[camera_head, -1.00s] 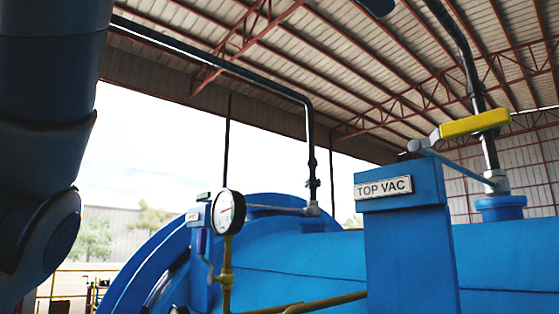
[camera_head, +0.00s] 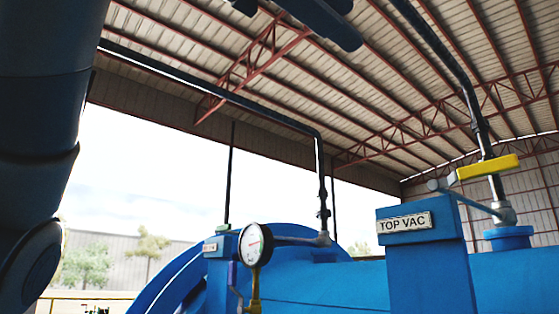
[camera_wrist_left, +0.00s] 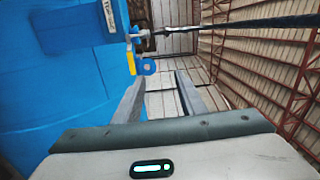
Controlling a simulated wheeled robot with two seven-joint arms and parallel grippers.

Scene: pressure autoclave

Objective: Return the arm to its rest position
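My left arm (camera_head: 40,130) fills the left edge of the head view. My left gripper (camera_head: 318,18) shows as dark parts cut off at the top edge, in front of the roof. In the left wrist view, the two fingers of the left gripper (camera_wrist_left: 160,78) stand apart with nothing between them, so it is open and empty. The yellow valve handle (camera_head: 487,169) is at the right in the head view, apart from the gripper. It also shows in the wrist view (camera_wrist_left: 131,63), beyond the left finger. My right gripper is not in view.
The blue autoclave (camera_head: 330,285) fills the bottom. A blue post (camera_head: 428,270) bears a TOP VAC plate (camera_head: 405,222). A pressure gauge (camera_head: 254,245) stands left of it. Dark pipes (camera_head: 440,60) rise at the right and cross (camera_head: 220,87) from the left. Open space lies beyond.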

